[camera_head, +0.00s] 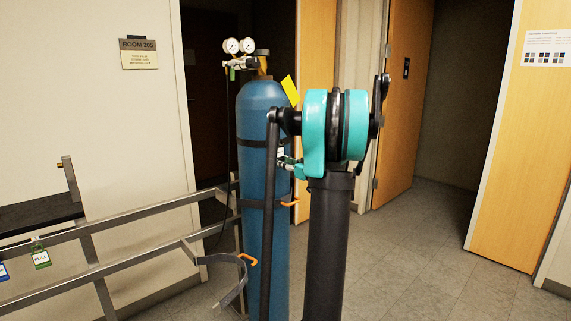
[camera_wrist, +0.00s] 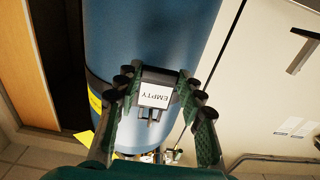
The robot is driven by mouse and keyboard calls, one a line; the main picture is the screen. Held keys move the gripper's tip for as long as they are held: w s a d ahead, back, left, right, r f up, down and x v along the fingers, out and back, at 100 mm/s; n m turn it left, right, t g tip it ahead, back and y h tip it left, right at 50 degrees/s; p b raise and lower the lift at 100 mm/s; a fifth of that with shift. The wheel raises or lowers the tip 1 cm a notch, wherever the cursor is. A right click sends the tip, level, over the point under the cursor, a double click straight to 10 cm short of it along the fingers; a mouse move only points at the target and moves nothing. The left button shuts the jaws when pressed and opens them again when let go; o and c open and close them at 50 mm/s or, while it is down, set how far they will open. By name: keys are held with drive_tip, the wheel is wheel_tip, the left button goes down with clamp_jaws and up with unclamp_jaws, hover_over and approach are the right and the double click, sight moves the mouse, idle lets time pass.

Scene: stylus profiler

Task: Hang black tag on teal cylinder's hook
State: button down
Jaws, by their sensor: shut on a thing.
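The teal-blue gas cylinder (camera_head: 262,107) stands upright in the head view and fills the upper middle of the wrist view (camera_wrist: 150,35). My gripper (camera_wrist: 158,90) is shut on the black tag (camera_wrist: 157,75), which has a white label reading EMPTY. The tag lies in front of the cylinder's side; I cannot tell whether it touches it. In the head view my gripper (camera_head: 289,165) is partly hidden by my arm, beside the cylinder's right side, and the tag's white label (camera_head: 281,152) shows as a small patch. I cannot make out the cylinder's hook in either view.
Metal rails (camera_head: 130,225) run left of the cylinder, with a green FULL tag (camera_head: 41,258) and a blue tag (camera_head: 3,271) hanging there. Orange clips (camera_head: 248,259) are near the cylinder. Gauges (camera_head: 240,45) top it. A yellow piece (camera_head: 291,90) sticks out right. Floor at right is clear.

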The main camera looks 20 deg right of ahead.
drive_tip(key=shift+w+f, duration=0.1)
drive_tip(key=shift+f, duration=0.35)
idle(0.6)
drive_tip(key=c, duration=0.9)
unclamp_jaws()
drive_tip(key=shift+c, duration=0.3)
drive_tip(key=v, duration=0.8)
drive_tip(key=v, duration=1.2)
